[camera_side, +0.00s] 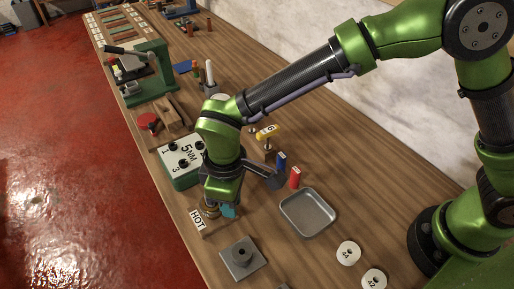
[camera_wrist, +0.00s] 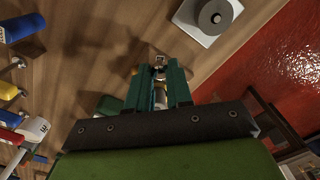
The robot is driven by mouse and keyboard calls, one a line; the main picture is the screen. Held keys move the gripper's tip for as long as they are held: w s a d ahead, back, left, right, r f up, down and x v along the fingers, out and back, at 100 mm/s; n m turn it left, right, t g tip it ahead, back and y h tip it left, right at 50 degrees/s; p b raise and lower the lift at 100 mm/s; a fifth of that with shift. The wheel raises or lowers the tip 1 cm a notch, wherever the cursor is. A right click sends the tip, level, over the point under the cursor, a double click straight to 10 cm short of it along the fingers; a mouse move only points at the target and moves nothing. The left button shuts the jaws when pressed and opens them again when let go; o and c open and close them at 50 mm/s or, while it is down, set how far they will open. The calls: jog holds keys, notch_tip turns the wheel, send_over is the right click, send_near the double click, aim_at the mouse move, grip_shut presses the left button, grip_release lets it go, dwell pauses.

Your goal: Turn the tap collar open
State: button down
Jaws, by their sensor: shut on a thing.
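My gripper (camera_side: 219,210) points down over the bench beside a white tag marked HOT (camera_side: 197,219). In the wrist view its two teal fingers (camera_wrist: 160,82) are closed around the tap collar (camera_wrist: 159,94), a small metal and brass-coloured fitting between them. The tap's metal end (camera_wrist: 159,61) shows just past the fingertips. In the side view the tap is mostly hidden by my gripper, with only a little brass colour (camera_side: 211,208) showing. How far the collar is turned cannot be told.
A metal tray (camera_side: 308,213) is to the right. Yellow (camera_side: 267,131), blue (camera_side: 281,161) and red (camera_side: 295,176) pieces stand behind. A green 5MM box (camera_side: 181,160) is close on the left.

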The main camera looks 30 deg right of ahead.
jog(key=shift+w+d+r+n, duration=0.1)
jog(key=shift+w+d+n, duration=0.05)
jog(key=shift+n, duration=0.35)
jog(key=shift+w, duration=0.1)
jog(key=c, duration=1)
grip_release()
notch_tip(320, 180, up, 17)
jog(key=shift+f, duration=0.1)
